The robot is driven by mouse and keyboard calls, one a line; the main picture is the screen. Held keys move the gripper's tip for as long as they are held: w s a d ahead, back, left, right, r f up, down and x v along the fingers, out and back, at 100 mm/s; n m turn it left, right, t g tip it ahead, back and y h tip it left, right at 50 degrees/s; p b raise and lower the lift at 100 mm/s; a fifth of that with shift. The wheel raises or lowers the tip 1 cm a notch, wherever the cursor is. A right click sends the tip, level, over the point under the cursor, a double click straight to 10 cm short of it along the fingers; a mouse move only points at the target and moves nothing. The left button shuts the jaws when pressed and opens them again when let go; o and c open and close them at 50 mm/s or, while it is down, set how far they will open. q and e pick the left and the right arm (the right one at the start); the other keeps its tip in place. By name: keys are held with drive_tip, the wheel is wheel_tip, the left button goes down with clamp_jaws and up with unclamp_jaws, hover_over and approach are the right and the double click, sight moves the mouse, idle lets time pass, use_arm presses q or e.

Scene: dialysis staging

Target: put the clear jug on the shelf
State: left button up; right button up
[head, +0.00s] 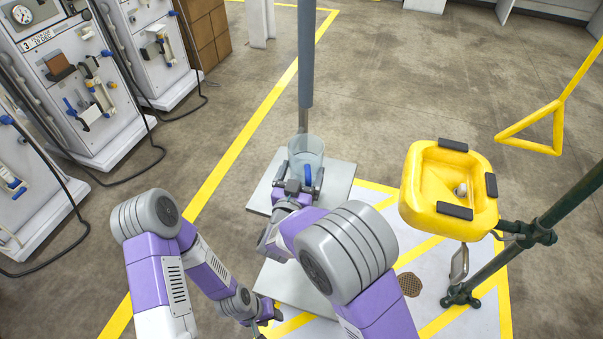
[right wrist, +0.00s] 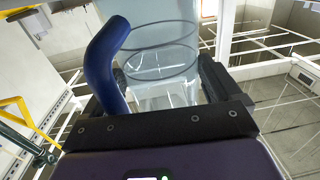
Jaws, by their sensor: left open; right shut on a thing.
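The clear jug (head: 306,158) with a blue handle (head: 308,175) is upright in my right gripper (head: 303,188). In the right wrist view, the clear jug (right wrist: 160,50) stands between the dark fingers, with its blue handle (right wrist: 103,62) on the left side. A flat grey shelf board (head: 340,178) lies below and around the jug in the head view. The jug's base is hidden by my gripper, so I cannot tell whether it touches the board. My left gripper (head: 268,311) is open and low at the bottom of the head view, apart from the jug.
A grey post (head: 306,60) rises just behind the jug. A yellow eyewash basin (head: 425,185) on a green pipe stand (head: 510,250) is to the right. Dialysis machines (head: 70,75) with hoses line the left. A lower grey board (head: 295,287) shows under my right arm.

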drive_tip(key=shift+f, duration=0.2)
drive_tip(key=o, duration=0.8)
drive_tip(key=shift+r, duration=0.25)
drive_tip(key=p+v, duration=0.1)
drive_tip(key=v, duration=1.1)
drive_tip(key=shift+f+p, duration=0.1)
drive_tip(key=shift+p, duration=0.25)
